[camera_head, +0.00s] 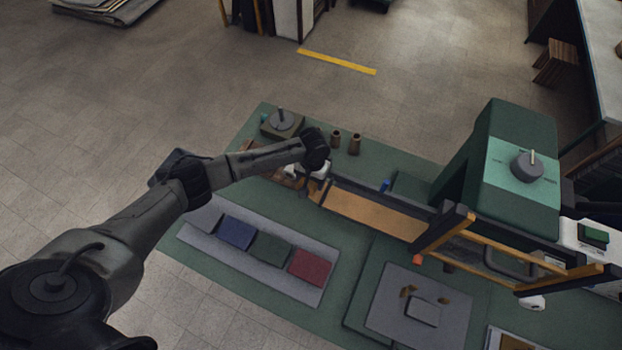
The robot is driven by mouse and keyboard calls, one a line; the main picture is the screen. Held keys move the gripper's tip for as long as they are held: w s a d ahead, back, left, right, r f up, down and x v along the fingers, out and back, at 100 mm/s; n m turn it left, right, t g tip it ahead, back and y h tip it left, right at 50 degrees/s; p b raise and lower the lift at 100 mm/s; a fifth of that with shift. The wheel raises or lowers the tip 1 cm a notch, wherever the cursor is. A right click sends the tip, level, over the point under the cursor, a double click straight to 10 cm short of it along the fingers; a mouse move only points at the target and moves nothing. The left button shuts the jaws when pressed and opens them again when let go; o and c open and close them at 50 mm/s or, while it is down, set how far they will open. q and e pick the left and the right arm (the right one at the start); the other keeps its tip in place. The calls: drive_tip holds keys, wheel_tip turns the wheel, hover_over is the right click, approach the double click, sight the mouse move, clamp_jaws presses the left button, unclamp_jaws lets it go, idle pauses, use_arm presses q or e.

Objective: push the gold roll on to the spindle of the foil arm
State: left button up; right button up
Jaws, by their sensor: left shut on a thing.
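My left gripper (319,173) reaches in from the left, at the left end of a dark bar (372,195) that runs toward the green press (510,160). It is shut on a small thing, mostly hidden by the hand. That thing is probably the gold roll, but its shape cannot be made out. The bar looks like the foil arm; its spindle cannot be told apart behind the gripper. A flat tan-gold strip (370,214) lies below the bar. My right gripper is not in view.
Two brown cylinders (354,144) and a block with a grey disc (282,122) stand at the back. Coloured covers (310,267) lie on a grey mat (208,239) in front. A black-and-yellow frame (480,250) juts from the press. A grey plate (375,315) lies front right.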

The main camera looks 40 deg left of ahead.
use_arm(q)
drive_tip(key=o, duration=1.1)
drive_tip(key=shift+o, duration=0.2)
wheel_tip(320, 180, up, 14)
drive_tip(key=w, duration=0.1)
drive_tip(key=shift+a+b, duration=0.15)
drive_tip(key=shift+b, duration=0.2)
drive_tip(key=shift+f, duration=0.1)
